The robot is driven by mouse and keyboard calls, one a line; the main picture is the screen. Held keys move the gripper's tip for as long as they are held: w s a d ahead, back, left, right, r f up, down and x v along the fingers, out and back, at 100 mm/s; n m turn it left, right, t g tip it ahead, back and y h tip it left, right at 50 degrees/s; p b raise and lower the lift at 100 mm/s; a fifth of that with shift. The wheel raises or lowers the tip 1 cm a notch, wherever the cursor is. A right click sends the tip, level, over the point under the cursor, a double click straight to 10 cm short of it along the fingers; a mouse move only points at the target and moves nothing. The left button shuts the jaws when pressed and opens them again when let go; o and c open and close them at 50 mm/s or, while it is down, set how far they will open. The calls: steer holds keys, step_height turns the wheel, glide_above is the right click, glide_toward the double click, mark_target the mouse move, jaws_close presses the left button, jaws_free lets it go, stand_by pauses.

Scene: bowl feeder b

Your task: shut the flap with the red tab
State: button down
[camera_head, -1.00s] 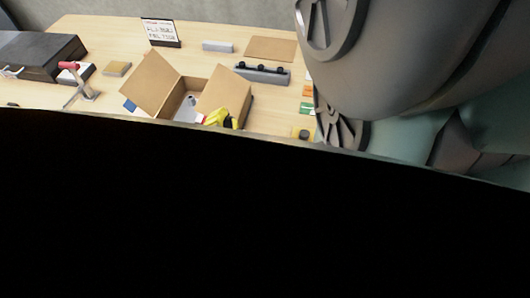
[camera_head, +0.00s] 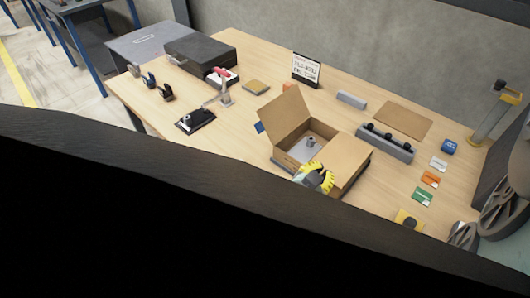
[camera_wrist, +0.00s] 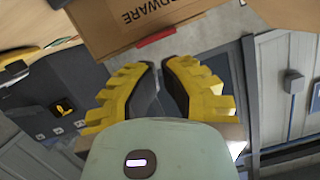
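An open cardboard box (camera_head: 275,150) stands on the table, with a tall flap (camera_head: 285,115) raised at its left and a brown panel (camera_head: 350,158) at its right. A grey part (camera_head: 311,141) shows inside. My gripper (camera_head: 322,172), with yellow fingers, is at the box's near side. In the wrist view its fingers (camera_wrist: 160,66) look drawn together, nothing between them. The red tab (camera_wrist: 155,37) is just beyond the fingertips, on the edge of a cardboard surface (camera_wrist: 110,25) with dark lettering. I cannot tell if they touch. The tab is hidden in the head view.
A grey rail with black knobs (camera_head: 388,146) stands right of the box, near coloured cards (camera_head: 423,196). A red-handled clamp (camera_head: 222,90) and dark case (camera_head: 200,57) are left.

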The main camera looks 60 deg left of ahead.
steer(key=shift+a+f, duration=0.1)
steer(key=shift+f, duration=0.3)
steer(key=shift+b, duration=0.3)
steer(key=shift+a, duration=0.1)
steer(key=shift+r+p, duration=0.35)
steer(key=shift+p, duration=0.05)
steer(key=s+d+r+p, duration=0.2)
steer(key=s+r+p, duration=0.3)
steer(key=s+p, duration=0.2)
steer(key=v, duration=0.2)
steer(key=shift+s, duration=0.35)
